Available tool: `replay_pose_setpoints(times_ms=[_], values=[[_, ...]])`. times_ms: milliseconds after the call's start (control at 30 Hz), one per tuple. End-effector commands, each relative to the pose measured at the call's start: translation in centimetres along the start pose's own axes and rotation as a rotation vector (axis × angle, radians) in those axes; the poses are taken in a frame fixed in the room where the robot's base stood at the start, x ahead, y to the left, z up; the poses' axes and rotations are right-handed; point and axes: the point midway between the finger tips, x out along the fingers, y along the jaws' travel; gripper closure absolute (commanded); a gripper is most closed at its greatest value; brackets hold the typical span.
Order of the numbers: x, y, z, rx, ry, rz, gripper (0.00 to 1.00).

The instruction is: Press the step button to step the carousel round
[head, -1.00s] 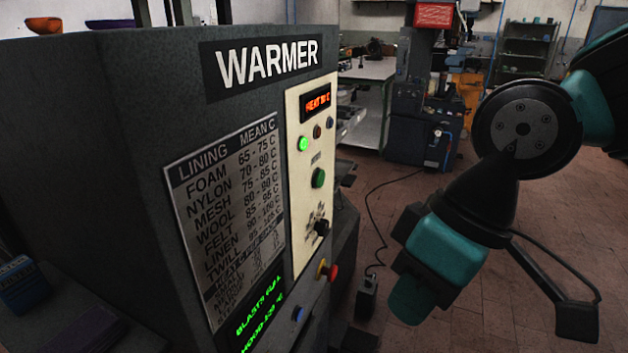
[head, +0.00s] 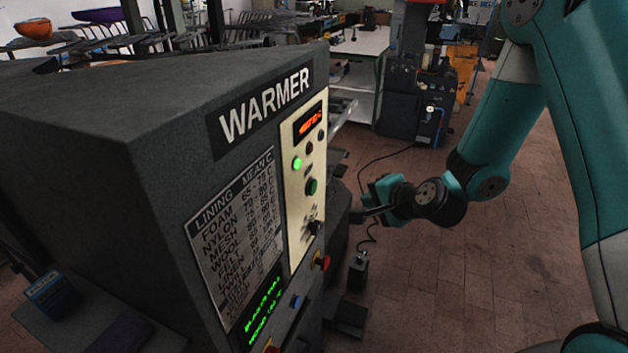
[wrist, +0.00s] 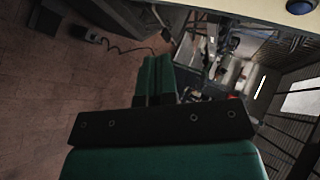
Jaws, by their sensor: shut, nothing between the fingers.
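The warmer (head: 150,130), a dark grey cabinet, fills the left of the head view. Its cream panel (head: 300,245) carries a lit green lamp (head: 297,163), a dark green button (head: 312,186) and a black knob (head: 313,228). Below are a red mushroom button (head: 321,261) and a blue button (head: 296,302). No label naming the step button is readable. The carousel cannot be made out. My gripper (head: 364,213) is shut and empty, right of the panel and apart from it. In the wrist view its fingers (wrist: 156,76) are together; a blue button (wrist: 300,5) shows top right.
A foot pedal (head: 357,272) with a cable lies on the brick floor right of the warmer. A pale bench (head: 360,42) and a dark machine (head: 415,95) stand behind. The floor (head: 470,270) right of the warmer is open.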

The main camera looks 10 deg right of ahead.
Motion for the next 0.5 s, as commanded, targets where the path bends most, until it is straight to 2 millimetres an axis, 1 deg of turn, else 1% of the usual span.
replay_pose_setpoints(times_ms=[267, 367, 500], values=[[0.1, -0.1, 0.1, -0.004, -0.003, 0.0, 1.0], [0.3, -0.5, 0.3, -0.006, -0.004, 0.001, 1.0], [1.1, -1.4, 1.1, -0.007, -0.007, 0.002, 1.0]])
